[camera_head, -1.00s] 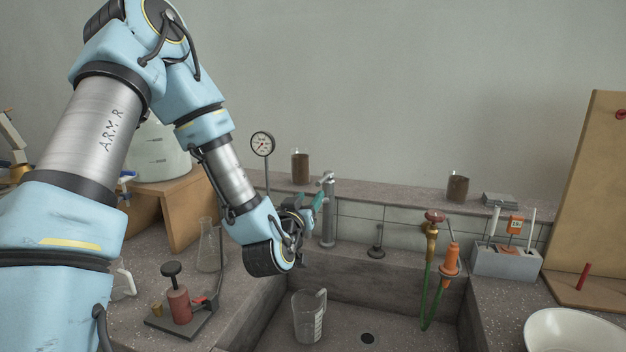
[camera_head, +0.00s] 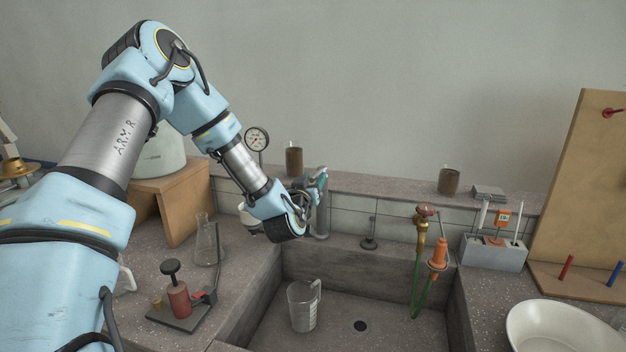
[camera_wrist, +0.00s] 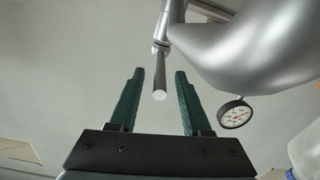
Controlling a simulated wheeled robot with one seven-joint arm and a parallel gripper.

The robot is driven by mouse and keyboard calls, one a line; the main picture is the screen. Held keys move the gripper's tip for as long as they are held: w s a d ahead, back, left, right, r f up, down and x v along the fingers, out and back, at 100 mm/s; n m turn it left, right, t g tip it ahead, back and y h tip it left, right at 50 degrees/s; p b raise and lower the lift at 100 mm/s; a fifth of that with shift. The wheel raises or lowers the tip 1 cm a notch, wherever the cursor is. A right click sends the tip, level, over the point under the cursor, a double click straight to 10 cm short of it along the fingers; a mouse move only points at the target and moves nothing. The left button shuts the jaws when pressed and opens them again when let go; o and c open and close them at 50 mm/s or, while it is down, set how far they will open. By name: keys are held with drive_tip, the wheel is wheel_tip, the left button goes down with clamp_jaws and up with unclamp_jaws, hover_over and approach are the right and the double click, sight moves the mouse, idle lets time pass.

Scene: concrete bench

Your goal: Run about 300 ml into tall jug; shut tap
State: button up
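The clear tall jug (camera_head: 301,312) with a handle and marks on its side stands upright on the sink floor. No water is visible in it, and I see no stream above it. The grey metal tap (camera_head: 321,218) rises behind the sink's back left. My gripper (camera_head: 320,176) is at the tap's top, its teal fingers partly hidden by my wrist. In the wrist view my gripper (camera_wrist: 160,72) is open, with the tap's thin lever rod (camera_wrist: 160,82) between the fingers and gaps on both sides. The tap's thick body (camera_wrist: 245,48) fills the upper right.
A pressure gauge (camera_head: 257,139) and a brown beaker (camera_head: 294,161) stand close to my arm. A flask (camera_head: 207,243) and a red pump stand (camera_head: 180,302) are left of the sink. A green hose with valves (camera_head: 421,250) hangs at the right. The drain (camera_head: 360,327) is clear.

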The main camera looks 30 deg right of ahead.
clamp_jaws()
idle(0.5)
idle(0.7)
